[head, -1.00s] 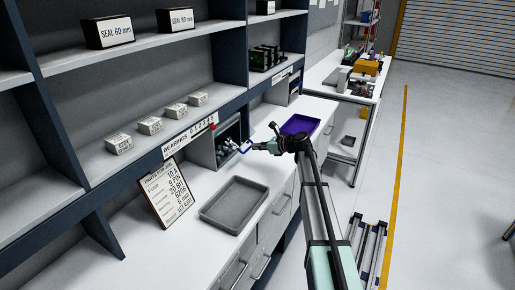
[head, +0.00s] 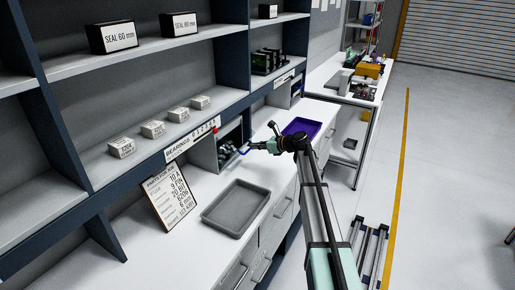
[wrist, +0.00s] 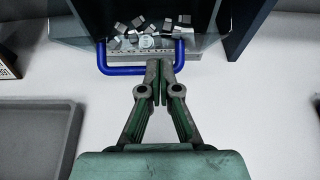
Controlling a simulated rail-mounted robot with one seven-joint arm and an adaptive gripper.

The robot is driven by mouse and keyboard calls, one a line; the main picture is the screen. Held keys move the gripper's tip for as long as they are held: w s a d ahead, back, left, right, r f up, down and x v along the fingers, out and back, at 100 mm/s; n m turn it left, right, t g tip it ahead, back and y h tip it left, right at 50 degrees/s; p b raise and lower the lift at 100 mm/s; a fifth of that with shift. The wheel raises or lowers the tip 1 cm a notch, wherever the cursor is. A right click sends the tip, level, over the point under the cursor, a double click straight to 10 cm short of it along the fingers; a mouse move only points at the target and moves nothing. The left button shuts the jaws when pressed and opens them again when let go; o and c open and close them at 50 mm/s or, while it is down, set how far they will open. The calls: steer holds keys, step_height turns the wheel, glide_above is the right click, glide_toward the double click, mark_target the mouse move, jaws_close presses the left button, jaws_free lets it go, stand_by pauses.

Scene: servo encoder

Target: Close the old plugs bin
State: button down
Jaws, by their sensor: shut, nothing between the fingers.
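A grey bin with a blue handle (wrist: 108,70) stands open under the shelf and holds several small metal pieces (wrist: 150,32). In the head view the bin (head: 229,152) sits in the bay under the bearings sign. My gripper (wrist: 159,68) is shut and empty, with its fingertips at the handle's middle, close to the bin's front. I cannot tell whether they touch it. In the head view my gripper (head: 247,149) reaches the bin from the right.
A grey tray (head: 236,207) lies on the white counter in front of the bin, and a purple tray (head: 301,127) lies beyond my arm. A parts sign (head: 169,197) leans left of the bin. A dark upright panel (wrist: 246,28) stands just right of the bin.

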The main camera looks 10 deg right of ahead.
steer(key=shift+w+a+r+p, duration=0.35)
steer(key=shift+w+a+r, duration=0.15)
steer(key=shift+a+r, duration=0.15)
steer(key=shift+w+a+r+p, duration=0.3)
steer(key=shift+w+a+r, duration=0.2)
steer(key=shift+r, duration=0.2)
steer(key=shift+w+a+r+p, duration=0.2)
steer(key=shift+w+a+r, duration=0.3)
steer(key=shift+a, duration=0.2)
steer(key=shift+w+a+r+p, duration=0.2)
steer(key=shift+w+a+r, duration=0.15)
steer(key=shift+w+a, duration=0.25)
steer(key=shift+s, duration=0.15)
